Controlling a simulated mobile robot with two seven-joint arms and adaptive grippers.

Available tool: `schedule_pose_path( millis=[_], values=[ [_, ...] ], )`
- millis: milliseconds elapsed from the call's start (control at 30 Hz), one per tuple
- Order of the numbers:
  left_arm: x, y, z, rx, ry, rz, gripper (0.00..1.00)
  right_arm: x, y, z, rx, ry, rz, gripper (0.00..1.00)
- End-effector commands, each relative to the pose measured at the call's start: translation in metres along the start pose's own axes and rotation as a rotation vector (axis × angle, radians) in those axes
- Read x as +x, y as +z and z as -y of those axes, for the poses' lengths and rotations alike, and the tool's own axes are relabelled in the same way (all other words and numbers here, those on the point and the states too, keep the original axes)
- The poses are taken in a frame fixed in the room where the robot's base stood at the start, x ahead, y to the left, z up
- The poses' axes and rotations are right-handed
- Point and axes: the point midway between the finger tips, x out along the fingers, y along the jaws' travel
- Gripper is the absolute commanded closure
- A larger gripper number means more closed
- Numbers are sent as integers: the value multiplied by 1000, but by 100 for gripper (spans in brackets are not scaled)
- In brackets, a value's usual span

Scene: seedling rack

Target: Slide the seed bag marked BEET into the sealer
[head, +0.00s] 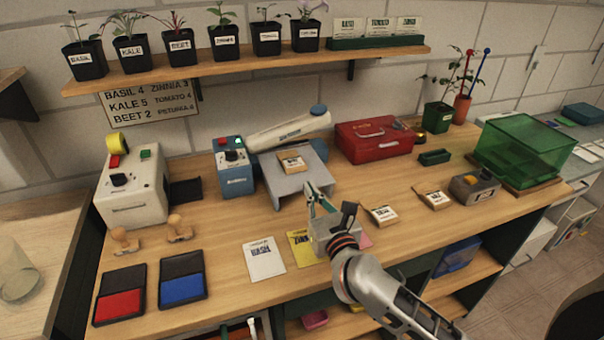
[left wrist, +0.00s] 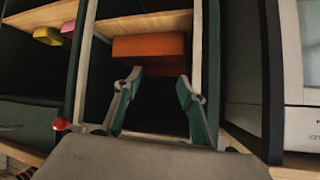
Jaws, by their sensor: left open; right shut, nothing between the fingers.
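A white seed bag (head: 264,258) and a yellow seed bag (head: 302,246) lie on the bench; a pink one (head: 363,238) is partly hidden behind my right gripper. I cannot surely read BEET on any of them. A blue machine (head: 234,170) with a long white arm (head: 290,130) and a grey platform (head: 300,182) looks like the sealer. A small labelled packet (head: 291,162) lies on the platform. My right gripper (head: 312,190) is shut and empty, above the bench in front of the platform. My left gripper (left wrist: 156,92) is open and empty, facing an under-bench compartment.
A white machine (head: 135,190), two stamps and red (head: 120,304) and blue (head: 182,290) ink pads are at left. A red toolbox (head: 375,142) and green clear box (head: 525,147) stand right. An orange box (left wrist: 148,47) sits in the compartment.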

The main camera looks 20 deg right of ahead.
Motion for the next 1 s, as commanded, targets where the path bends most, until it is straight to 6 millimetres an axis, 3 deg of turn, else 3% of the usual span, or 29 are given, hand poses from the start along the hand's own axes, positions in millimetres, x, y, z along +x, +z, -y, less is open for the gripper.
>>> schedule_pose_path(
  millis=[100, 333, 500, 867, 1000],
  values=[
    [0, -10, 3, 2, -3, -13, 60, 24, 2, 0, 0, -1, 2, 100],
    [0, -18, 5, 2, -6, -25, 60, 56, 1, 0, -1, -1, 1, 100],
    [-1, -18, 5, 2, -6, -25, 60, 65, 0, 0, 0, 0, 0, 100],
    [-1, -12, 4, 1, -5, -15, 60, 67, 0, 0, -1, 0, 0, 100],
    [-1, -11, 4, 1, -4, -12, 60, 81, 1, 0, -2, -1, 2, 100]
  ],
)
